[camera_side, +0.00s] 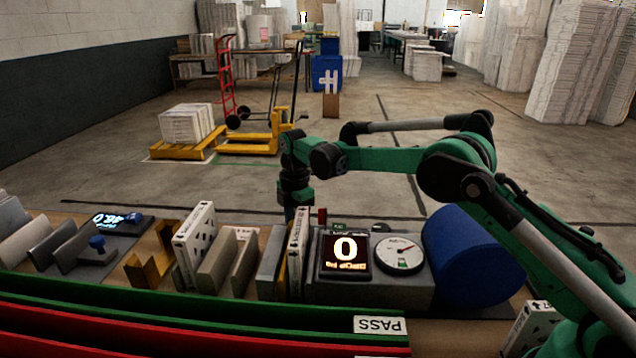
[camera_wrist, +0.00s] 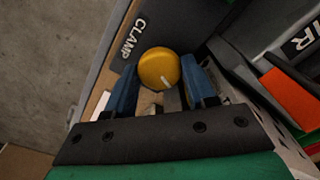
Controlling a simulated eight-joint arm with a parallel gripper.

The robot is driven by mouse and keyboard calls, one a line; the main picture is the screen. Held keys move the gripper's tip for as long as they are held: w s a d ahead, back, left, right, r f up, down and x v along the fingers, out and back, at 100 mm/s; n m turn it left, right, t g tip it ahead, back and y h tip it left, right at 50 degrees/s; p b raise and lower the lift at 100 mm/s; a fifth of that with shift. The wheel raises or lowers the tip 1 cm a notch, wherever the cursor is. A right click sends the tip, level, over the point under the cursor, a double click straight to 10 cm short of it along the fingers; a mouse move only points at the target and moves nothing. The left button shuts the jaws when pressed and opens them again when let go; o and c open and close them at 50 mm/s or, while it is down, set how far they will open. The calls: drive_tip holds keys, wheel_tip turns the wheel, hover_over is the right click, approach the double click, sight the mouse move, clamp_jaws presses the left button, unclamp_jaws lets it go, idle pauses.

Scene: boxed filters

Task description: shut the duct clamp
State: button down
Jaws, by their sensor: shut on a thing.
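A round yellow knob (camera_wrist: 159,68) with a short white mark sits beside a dark plate lettered CLAMP (camera_wrist: 131,40) in the wrist view. My gripper (camera_wrist: 163,86) has its two blue fingers on either side of the knob, shut on it. In the side view my gripper (camera_side: 297,203) points down behind the row of upright boxes, and the knob is hidden there. A large blue cylinder (camera_side: 472,256), which may be the duct, lies right of the instruments in the side view. The clamp's own jaws or band cannot be made out.
Green and red rails with a PASS label (camera_side: 380,325) run along the front. An orange-red part (camera_wrist: 290,97) lies right in the wrist view.

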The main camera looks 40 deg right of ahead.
drive_tip(key=shift+c, duration=1.4)
unclamp_jaws()
drive_tip(key=shift+r, duration=2.8)
